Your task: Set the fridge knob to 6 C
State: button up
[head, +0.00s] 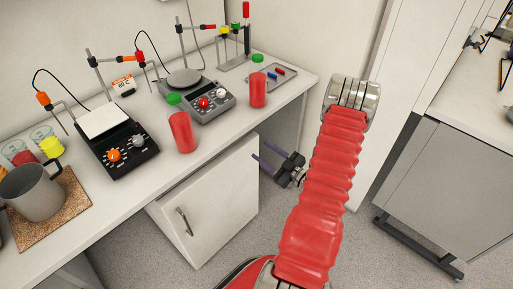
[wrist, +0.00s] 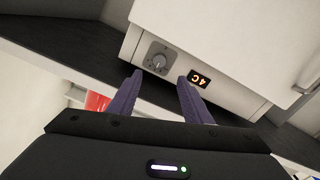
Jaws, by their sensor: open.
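The fridge knob (wrist: 157,60), a round grey dial, sits on the white fridge's (wrist: 215,40) lower front panel in the wrist view. A small black display (wrist: 199,79) beside it shows "4 C" in orange, seen upside down. My gripper (wrist: 157,83) is open, its two purple fingers apart and pointing at the panel. The knob lies just beyond the fingertips, roughly between them; I cannot tell whether they touch it. In the head view my gripper (head: 259,164) is beside the bench's white cabinet door; the knob is not visible there.
The white bench (head: 155,184) carries hotplates, a grey jug (head: 36,190) and red containers (head: 183,131).

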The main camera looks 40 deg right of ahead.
jog(key=shift+s, duration=0.9)
jog(key=shift+f, duration=0.1)
jog(key=s+d+f+m+g+h, duration=0.2)
jog(key=s+d+f+g, duration=0.1)
jog(key=f+g, duration=0.3)
jog(key=s+d+f+m+g+h, duration=0.1)
jog(key=s+d+f+m+g, duration=0.2)
jog(key=f, duration=0.4)
jog(key=s+a+r+m+g, duration=0.2)
jog(key=a+r+g, duration=0.3)
jog(key=r, duration=0.5)
jog(key=s+a+r+m+g, duration=0.2)
jog(key=a+r+g, duration=0.1)
jog(key=a+r, duration=0.55)
jog(key=a+r+n+t+y, duration=0.1)
jog(key=a+r+n+t, duration=0.1)
jog(key=a+r, duration=0.9)
jog(key=s+a+r+n+t+y, duration=0.1)
jog(key=a+r+n+t, duration=0.1)
jog(key=a+r, duration=1)
jog(key=a+n, duration=0.1)
jog(key=a, duration=0.6)
jog(key=shift+a+r+t, duration=0.15)
jog(key=shift+r+t, duration=0.1)
jog(key=shift+t, duration=0.05)
